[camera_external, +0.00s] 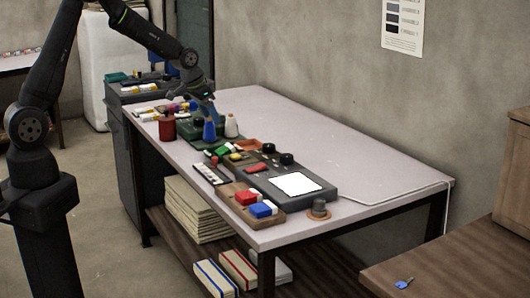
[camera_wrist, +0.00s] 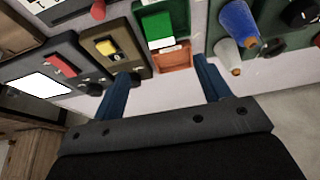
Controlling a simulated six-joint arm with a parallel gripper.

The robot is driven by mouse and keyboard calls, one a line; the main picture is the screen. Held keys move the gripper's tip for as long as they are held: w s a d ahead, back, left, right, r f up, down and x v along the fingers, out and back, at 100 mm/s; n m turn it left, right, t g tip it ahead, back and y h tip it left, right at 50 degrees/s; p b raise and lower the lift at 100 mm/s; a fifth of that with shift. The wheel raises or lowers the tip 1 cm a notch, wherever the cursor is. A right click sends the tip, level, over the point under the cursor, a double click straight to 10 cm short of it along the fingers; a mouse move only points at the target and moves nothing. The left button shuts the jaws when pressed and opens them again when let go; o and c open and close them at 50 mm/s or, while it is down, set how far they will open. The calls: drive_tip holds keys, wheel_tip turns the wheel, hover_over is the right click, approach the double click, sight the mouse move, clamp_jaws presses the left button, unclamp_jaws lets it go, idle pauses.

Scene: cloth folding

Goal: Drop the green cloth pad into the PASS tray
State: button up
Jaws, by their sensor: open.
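No PASS lettering is legible, so I cannot tell which tray is PASS. My gripper (camera_wrist: 164,94) is open and empty, its blue fingers apart above the table. The outside view shows it (camera_external: 208,108) over the far end.
A dark console with a white panel (camera_external: 297,184), a block holder with red and blue blocks (camera_external: 262,210), a red can (camera_external: 167,128) and bottles (camera_external: 231,126) crowd the table's left side. The table's right side (camera_external: 350,150) is clear.

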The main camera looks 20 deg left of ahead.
drive_tip(key=v, duration=1.1)
drive_tip(key=shift+f, duration=0.1)
drive_tip(key=x, duration=1.7)
drive_tip(key=shift+w+f, duration=0.1)
